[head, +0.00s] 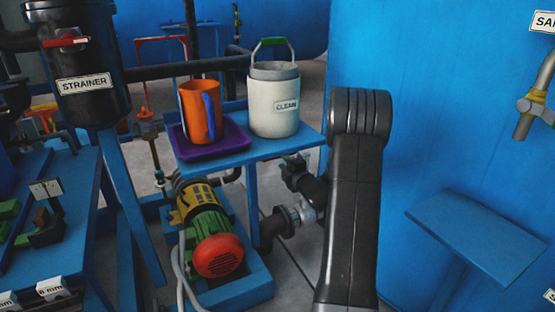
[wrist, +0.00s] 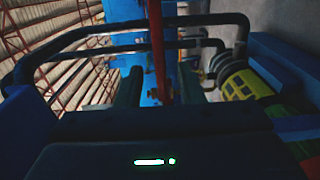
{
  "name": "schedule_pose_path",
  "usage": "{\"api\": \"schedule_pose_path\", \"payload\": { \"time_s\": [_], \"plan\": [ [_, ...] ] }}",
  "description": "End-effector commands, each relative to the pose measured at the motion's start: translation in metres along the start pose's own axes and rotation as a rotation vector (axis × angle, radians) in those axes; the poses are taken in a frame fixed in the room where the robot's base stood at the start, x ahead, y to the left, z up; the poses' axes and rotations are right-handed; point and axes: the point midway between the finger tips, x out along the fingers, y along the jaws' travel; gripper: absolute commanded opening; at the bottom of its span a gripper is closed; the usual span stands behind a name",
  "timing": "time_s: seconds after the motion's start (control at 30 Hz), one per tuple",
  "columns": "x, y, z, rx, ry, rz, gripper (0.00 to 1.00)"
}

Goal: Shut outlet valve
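No outlet valve label is readable, so I cannot tell which valve it is. In the head view, a valve with a tall red handle (head: 160,42) stands behind the small blue table, its brassy body (head: 150,127) lower down. A dark valve (head: 295,166) sits on piping right of the pump. In the wrist view, my gripper (wrist: 160,88) is open, its dark fingers well apart. A red upright bar (wrist: 157,50) shows between them; I cannot tell whether it is within the grasp or beyond. My gripper is hidden in the head view.
An orange mug (head: 201,112) on a purple tray (head: 198,155) and a white "CLEAN" container (head: 274,105) stand on the blue table. A green-and-red pump motor (head: 215,245) sits below. The strainer (head: 80,65) is at left, a big blue tank (head: 440,120) at right.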

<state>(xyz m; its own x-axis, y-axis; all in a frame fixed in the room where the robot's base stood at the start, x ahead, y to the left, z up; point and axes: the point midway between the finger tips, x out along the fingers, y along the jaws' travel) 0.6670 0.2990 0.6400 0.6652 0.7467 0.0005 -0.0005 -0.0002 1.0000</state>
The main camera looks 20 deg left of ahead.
Motion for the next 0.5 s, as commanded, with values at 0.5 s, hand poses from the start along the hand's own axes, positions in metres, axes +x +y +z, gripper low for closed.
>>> {"api": "schedule_pose_path", "payload": {
  "time_s": [0.5],
  "plan": [
    [0.054, -0.001, 0.0, 0.001, -0.001, -0.001, 0.35]
  ]
}}
